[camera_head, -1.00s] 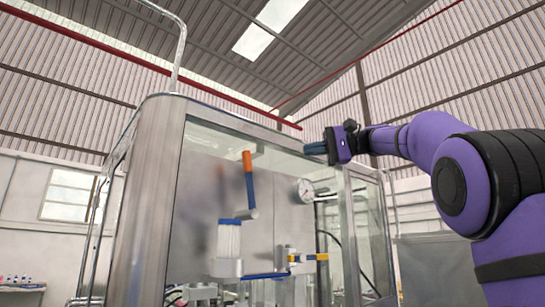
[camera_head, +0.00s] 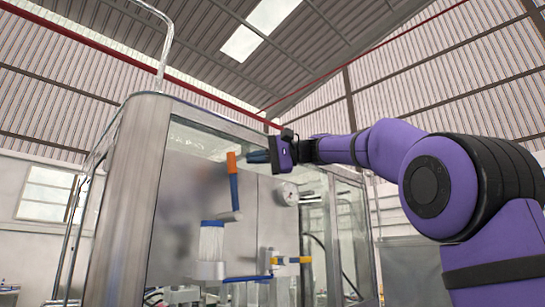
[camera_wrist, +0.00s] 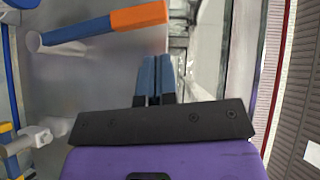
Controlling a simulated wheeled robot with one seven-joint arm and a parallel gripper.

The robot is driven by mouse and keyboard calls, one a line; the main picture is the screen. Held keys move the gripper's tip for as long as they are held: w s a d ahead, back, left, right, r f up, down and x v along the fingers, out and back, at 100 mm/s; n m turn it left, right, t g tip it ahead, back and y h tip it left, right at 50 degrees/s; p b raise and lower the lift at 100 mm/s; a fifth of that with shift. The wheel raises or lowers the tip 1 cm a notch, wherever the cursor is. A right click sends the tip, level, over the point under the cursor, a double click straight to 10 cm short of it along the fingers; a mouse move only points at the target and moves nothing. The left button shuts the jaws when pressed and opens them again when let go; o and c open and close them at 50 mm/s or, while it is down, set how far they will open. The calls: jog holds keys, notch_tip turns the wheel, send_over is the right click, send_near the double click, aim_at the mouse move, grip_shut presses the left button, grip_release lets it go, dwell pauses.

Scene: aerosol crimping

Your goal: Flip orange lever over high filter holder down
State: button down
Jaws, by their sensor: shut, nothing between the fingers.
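The orange-tipped lever (camera_head: 232,163) stands upright inside the metal cabinet, orange end up and blue shaft below. In the wrist view the lever (camera_wrist: 138,17) lies across the upper left, its orange end just above and left of my fingertips. The white filter holder (camera_head: 211,242) stands below the lever, slightly to its left. My gripper (camera_head: 258,157) is shut and empty, pointing left, just right of the lever's orange end in the head view. In the wrist view my gripper's blue fingers (camera_wrist: 156,68) are together, with a visible gap to the lever.
The cabinet's thick metal corner post (camera_head: 130,200) stands to the left. A second, yellow-handled valve (camera_head: 290,260) sits lower right of the filter holder. A round gauge (camera_head: 286,194) is behind my gripper. An open glass door (camera_head: 352,230) stands at the right.

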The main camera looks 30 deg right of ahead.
aim_at(234, 155)
jog(key=shift+s+a+f, duration=0.1)
jog(key=shift+s+a, duration=0.25)
jog(key=shift+a, duration=0.35)
jog(key=shift+s+a+f, duration=0.1)
jog(key=shift+s+a, duration=0.2)
jog(key=shift+a, duration=0.4)
jog(key=shift+a, duration=0.1)
jog(key=shift+s+a+n+h, duration=0.3)
jog(key=shift+a+n+h, duration=0.15)
jog(key=shift+a, duration=0.35)
jog(key=s+a+f+n+h, duration=0.4)
jog(key=a+f+n+h, duration=0.2)
jog(key=a+f+h, duration=0.4)
jog(key=shift+a+f+t, duration=0.3)
jog(key=shift+a+f, duration=0.75)
jog(key=shift+a, duration=0.3)
jog(key=shift+s+f, duration=0.1)
jog(key=shift+f, duration=0.05)
